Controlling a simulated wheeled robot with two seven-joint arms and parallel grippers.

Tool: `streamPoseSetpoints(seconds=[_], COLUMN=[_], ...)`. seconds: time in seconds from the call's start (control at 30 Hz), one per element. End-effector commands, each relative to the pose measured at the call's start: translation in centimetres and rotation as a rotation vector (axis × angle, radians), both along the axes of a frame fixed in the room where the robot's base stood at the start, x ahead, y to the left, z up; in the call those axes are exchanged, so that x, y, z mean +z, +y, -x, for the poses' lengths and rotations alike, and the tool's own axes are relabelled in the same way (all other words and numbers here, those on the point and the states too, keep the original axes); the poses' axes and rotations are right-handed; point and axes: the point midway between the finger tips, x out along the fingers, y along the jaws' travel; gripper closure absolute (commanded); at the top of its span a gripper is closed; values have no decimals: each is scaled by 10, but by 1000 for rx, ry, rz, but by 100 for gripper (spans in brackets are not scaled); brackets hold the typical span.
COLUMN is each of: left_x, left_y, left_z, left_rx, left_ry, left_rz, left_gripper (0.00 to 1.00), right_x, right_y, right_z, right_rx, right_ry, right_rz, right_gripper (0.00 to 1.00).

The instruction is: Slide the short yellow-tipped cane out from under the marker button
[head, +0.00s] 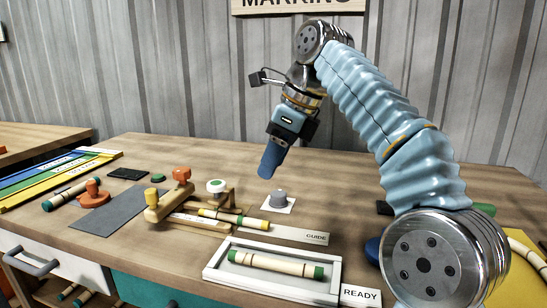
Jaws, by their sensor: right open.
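My right gripper (271,162) is open, with blue fingers pointing down, above and behind the guide and well apart from the cane. It seems empty. My left gripper is out of view.
A white-rimmed tray (211,270) by the READY label (361,295) holds a green-tipped cane (275,264).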

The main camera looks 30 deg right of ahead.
Motion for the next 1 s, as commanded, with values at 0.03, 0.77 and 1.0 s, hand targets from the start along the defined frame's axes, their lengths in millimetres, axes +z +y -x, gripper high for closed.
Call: streamPoseSetpoints(seconds=[0.03,0.77,1.0], left_x=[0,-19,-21], left_y=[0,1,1], left_z=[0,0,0], left_rx=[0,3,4], left_ry=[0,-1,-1], left_rz=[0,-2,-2], left_gripper=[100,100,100], right_x=[-1,-108,-126], right_y=[0,28,33], right_z=[0,-34,-40], right_rx=[0,4,1], right_ry=[0,2,1], right_rz=[0,1,0], right_gripper=[48,48,48])
